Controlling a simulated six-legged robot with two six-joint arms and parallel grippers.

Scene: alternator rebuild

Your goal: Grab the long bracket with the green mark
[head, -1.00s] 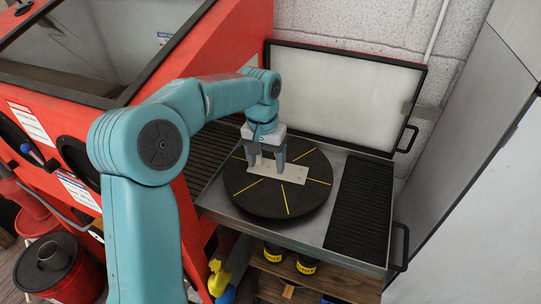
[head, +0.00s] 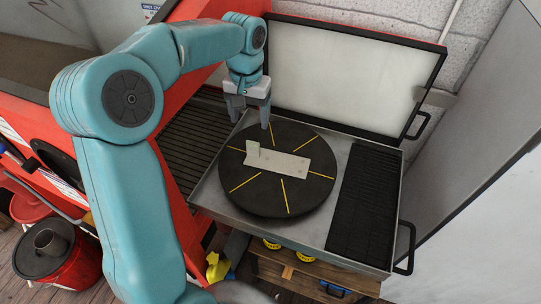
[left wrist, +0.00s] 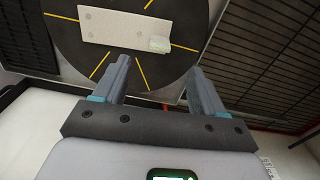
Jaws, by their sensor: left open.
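A long, pale flat bracket (head: 282,164) with an upright tab at its left end lies on the black round turntable (head: 290,203). My left gripper (head: 249,120) is open and empty, above the back left edge of the turntable and apart from the bracket. It also shows in the left wrist view (left wrist: 159,66). My right gripper is not in view.
The turntable has yellow lines and sits in a grey metal tray (head: 332,180). A raised pale lid (head: 345,75) stands behind it. A black ribbed mat (head: 362,205) lies to the right. A red cabinet (head: 185,100) stands left. A red bucket (head: 70,270) is on the floor.

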